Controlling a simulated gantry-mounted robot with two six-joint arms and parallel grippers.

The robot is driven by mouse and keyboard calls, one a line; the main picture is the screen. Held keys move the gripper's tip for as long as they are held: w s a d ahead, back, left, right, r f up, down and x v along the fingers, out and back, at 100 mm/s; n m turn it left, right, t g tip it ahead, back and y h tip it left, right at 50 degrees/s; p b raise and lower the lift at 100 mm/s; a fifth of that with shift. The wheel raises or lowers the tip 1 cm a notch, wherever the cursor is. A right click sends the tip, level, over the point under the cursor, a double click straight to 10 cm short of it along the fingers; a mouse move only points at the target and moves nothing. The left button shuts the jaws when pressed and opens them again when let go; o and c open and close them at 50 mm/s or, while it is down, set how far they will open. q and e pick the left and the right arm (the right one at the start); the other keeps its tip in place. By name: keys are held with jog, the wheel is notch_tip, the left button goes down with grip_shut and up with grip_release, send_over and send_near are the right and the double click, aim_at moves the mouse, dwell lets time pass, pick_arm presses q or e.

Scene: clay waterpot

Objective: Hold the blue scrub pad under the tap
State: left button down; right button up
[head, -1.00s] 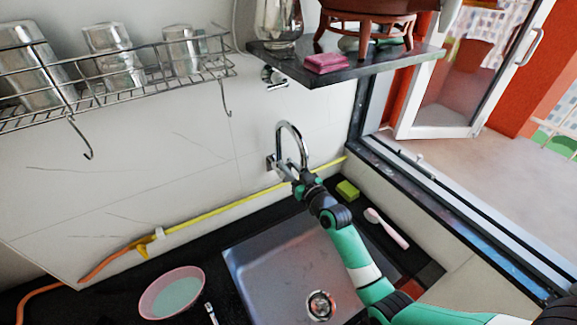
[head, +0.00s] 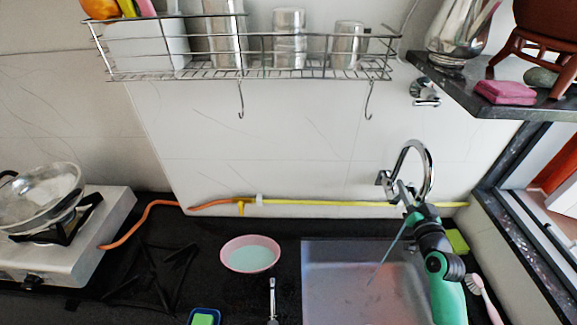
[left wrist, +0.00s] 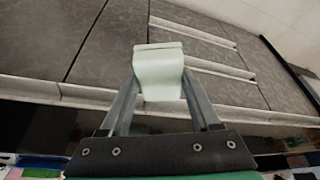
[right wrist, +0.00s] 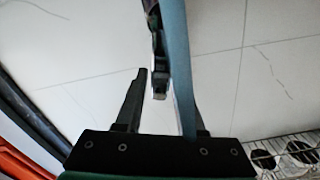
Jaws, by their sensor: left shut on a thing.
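The tap (head: 427,170) is a chrome gooseneck on the back wall at the right. A thin teal streak (head: 392,255), which looks like running water, slants below it into the steel sink (head: 335,265). My right gripper (head: 405,192) is at the tap; in the right wrist view its fingers (right wrist: 160,90) are apart, with a dark metal part beyond them and the teal streak crossing the right finger. In the left wrist view my left gripper (left wrist: 158,95) is shut on a pale greenish-white block (left wrist: 158,72). I cannot tell if this is the blue scrub pad. My left gripper is outside the head view.
A pink-rimmed bowl (head: 250,241) stands left of the sink. A blue-edged dish (head: 191,318) holds a green block. A yellow-green sponge (head: 457,241) and a pink-handled brush (head: 482,295) lie right of the sink. A stove (head: 105,225) stands far left. A wire rack (head: 250,73) hangs above.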

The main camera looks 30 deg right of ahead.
jog(key=shift+o, duration=1.1)
jog(key=shift+s, duration=0.1)
pick_arm(q)
jog(key=shift+r+p, duration=0.55)
jog(key=shift+p, duration=0.05)
pick_arm(e)
jog(key=v, duration=1.2)
